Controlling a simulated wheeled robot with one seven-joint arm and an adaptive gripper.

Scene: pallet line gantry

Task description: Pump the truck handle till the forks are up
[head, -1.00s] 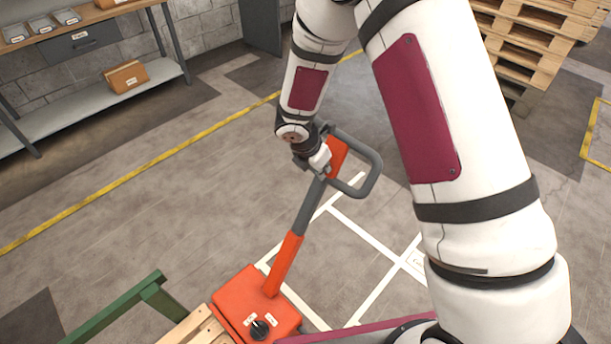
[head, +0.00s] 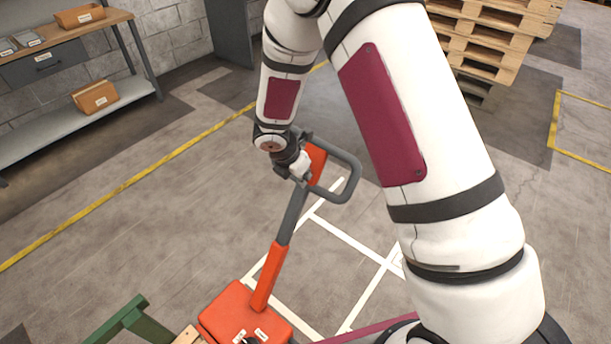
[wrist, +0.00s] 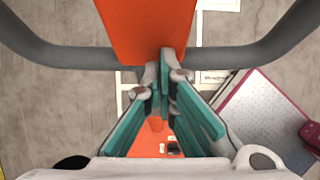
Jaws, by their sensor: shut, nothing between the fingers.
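The truck handle (head: 283,222) is a grey and orange lever with a grey loop grip (head: 348,188) at its top. It leans up and to the right from the orange truck body (head: 240,315) at the bottom of the head view. My gripper (head: 301,172) is at the handle's head, beside the loop. In the wrist view the orange handle head (wrist: 145,25) and the loop's grey bar (wrist: 232,55) lie just past the fingertips. My gripper's teal-padded fingers (wrist: 165,80) are together with nothing between them. The forks cannot be made out.
A green rail (head: 125,320) stands at the lower left. A workbench with a shelf (head: 90,117) is at the upper left, and stacked wooden pallets (head: 500,40) are at the upper right. The floor around the handle, marked with white lines, is clear.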

